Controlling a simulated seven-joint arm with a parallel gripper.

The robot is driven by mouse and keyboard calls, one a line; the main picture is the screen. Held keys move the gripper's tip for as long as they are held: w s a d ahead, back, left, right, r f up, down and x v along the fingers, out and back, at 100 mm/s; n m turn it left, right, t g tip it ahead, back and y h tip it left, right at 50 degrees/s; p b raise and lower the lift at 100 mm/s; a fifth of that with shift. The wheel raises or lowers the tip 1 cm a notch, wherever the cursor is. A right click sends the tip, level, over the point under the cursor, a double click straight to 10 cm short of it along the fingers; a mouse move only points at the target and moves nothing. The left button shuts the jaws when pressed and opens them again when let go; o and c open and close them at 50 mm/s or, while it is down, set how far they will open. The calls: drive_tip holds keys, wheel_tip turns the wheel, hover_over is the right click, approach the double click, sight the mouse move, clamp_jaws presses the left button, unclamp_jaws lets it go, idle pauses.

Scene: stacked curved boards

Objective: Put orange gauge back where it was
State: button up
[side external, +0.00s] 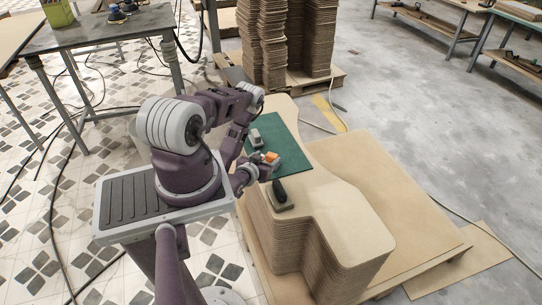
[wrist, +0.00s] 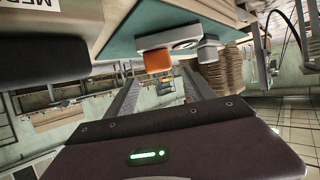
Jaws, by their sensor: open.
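The orange gauge (side external: 272,156) sits on the green mat (side external: 290,143) on top of the stacked curved boards. In the wrist view its orange part (wrist: 157,62) shows beside a pale body with a round dark-rimmed face; I cannot tell whether these are one piece. My gripper (side external: 265,168) is low beside the gauge at the mat's near edge. In the wrist view the fingers of my gripper (wrist: 160,78) are spread apart, with the orange part just beyond or between their tips. I cannot tell if they touch it.
A grey device (side external: 255,138) stands on the mat behind the gauge. A dark-handled tool (side external: 280,194) lies on the boards nearer the camera. The board top (side external: 335,205) to the right is bare. Taller board stacks (side external: 270,45) stand behind.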

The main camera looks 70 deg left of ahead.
drive_tip(key=shift+v, duration=0.75)
drive_tip(key=shift+d+r, duration=0.1)
drive_tip(key=shift+r, duration=0.1)
drive_tip(key=w+a+r+m+h, duration=0.2)
drive_tip(key=w+r, duration=1.3)
drive_tip(key=w, duration=0.1)
drive_tip(key=w+d+r+m+g+h, duration=0.1)
drive_tip(key=d+r+h, duration=0.1)
drive_tip(key=d+r, duration=0.6)
drive_tip(key=w+d+r+m+h, duration=0.1)
drive_tip(key=d+r, duration=0.4)
drive_tip(key=r, duration=0.6)
drive_tip(key=s+d+r+m+h, duration=0.2)
drive_tip(key=s+d+r, duration=0.65)
drive_tip(key=d, duration=0.25)
drive_tip(key=s+d+r+m+g+h, duration=0.1)
drive_tip(key=s+d, duration=0.4)
drive_tip(key=s, duration=0.4)
drive_tip(key=s+d+r+m+g+h, duration=0.1)
drive_tip(key=s+d, duration=0.3)
drive_tip(key=s, duration=0.6)
drive_tip(key=shift+s+d+r+m+g, duration=0.2)
drive_tip(key=shift+d+r+m+g, duration=0.2)
drive_tip(key=shift+r+m, duration=0.1)
